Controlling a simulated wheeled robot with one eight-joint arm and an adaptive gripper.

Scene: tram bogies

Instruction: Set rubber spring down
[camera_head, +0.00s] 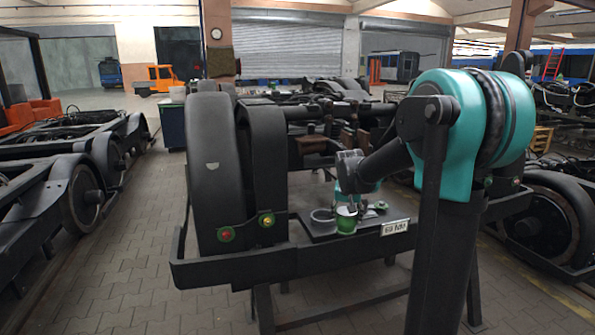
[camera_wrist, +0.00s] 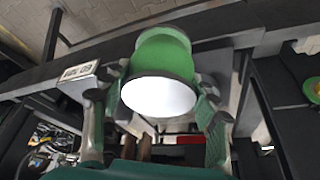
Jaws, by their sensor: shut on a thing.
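The rubber spring (camera_wrist: 165,62) is a green, stepped round body with dark bands and a pale, flat end face. In the wrist view it sits between the two fingers of my gripper (camera_wrist: 162,88), which is shut on it. In the head view the green spring (camera_head: 346,223) shows below my gripper (camera_head: 349,205), near the front edge of a dark shelf (camera_head: 310,230). I cannot tell whether its underside touches the shelf. My fingers and wrist hide part of it.
A label plate (camera_head: 395,227) is on the shelf's front edge. A bogie frame (camera_head: 330,110) is behind.

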